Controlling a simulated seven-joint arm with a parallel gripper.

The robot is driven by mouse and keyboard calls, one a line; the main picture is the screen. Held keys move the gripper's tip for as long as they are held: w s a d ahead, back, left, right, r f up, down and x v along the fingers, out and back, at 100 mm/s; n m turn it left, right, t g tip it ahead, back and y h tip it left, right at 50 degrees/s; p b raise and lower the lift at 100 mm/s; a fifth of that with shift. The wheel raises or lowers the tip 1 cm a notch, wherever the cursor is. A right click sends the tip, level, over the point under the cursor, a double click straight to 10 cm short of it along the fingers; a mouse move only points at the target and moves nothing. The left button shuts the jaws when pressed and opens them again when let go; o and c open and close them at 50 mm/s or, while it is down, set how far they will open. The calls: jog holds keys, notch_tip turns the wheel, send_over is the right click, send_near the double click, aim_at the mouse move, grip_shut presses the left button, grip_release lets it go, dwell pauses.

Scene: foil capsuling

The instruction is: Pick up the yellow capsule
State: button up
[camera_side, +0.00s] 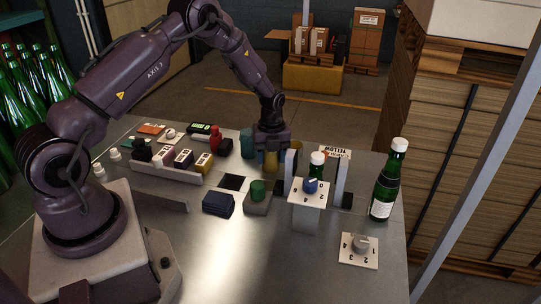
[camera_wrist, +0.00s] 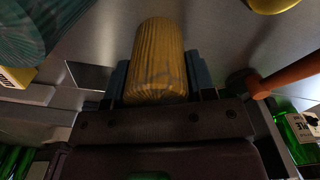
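The yellow capsule (camera_wrist: 160,60) is a ribbed, foil-like cylinder with grey smudges near its lower edge in the wrist view. My gripper (camera_wrist: 160,82) has one blue-grey finger on each side of it, with no clear gap showing. In the side view the capsule (camera_side: 270,161) shows upright directly under my gripper (camera_side: 271,148), among the row of objects at the table's back edge. Whether its foot touches the table cannot be told. A green bottle (camera_side: 317,160) stands right of it, partly hidden by a white numbered panel.
A teal capsule (camera_side: 246,142) stands close on the left, and a grey upright plate (camera_side: 291,165) close on the right. A green cylinder on a block (camera_side: 258,190) is in front. A tall green bottle (camera_side: 387,185) stands at the right. The front of the metal table (camera_side: 230,260) is clear.

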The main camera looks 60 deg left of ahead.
jog(key=shift+r, duration=0.15)
jog(key=shift+r, duration=0.25)
notch_tip(320, 180, up, 3)
jog(key=shift+f, duration=0.2)
jog(key=s+d+r, duration=0.5)
jog(key=s+r, duration=0.4)
jog(key=s, duration=0.3)
jog(key=shift+d+r, duration=0.15)
jog(key=shift+r, duration=0.15)
jog(key=w+d+m, duration=0.1)
jog(key=w, duration=0.1)
jog(key=w+d+r+m, duration=0.1)
jog(key=w, duration=0.1)
jog(key=w+d, duration=0.1)
jog(key=w, duration=0.2)
jog(key=shift+d+r+m, duration=0.15)
jog(key=shift+m, duration=0.25)
jog(key=w+d+m, duration=0.1)
jog(key=w+d, duration=0.1)
jog(key=w+d+r+m, duration=0.1)
jog(key=w+d, duration=0.1)
jog(key=w, duration=0.1)
jog(key=w+d+r+m, duration=0.1)
jog(key=w+d, duration=0.1)
jog(key=w, duration=0.1)
jog(key=shift+w+d+r, duration=0.1)
jog(key=shift+w+d, duration=0.05)
jog(key=shift+d, duration=0.25)
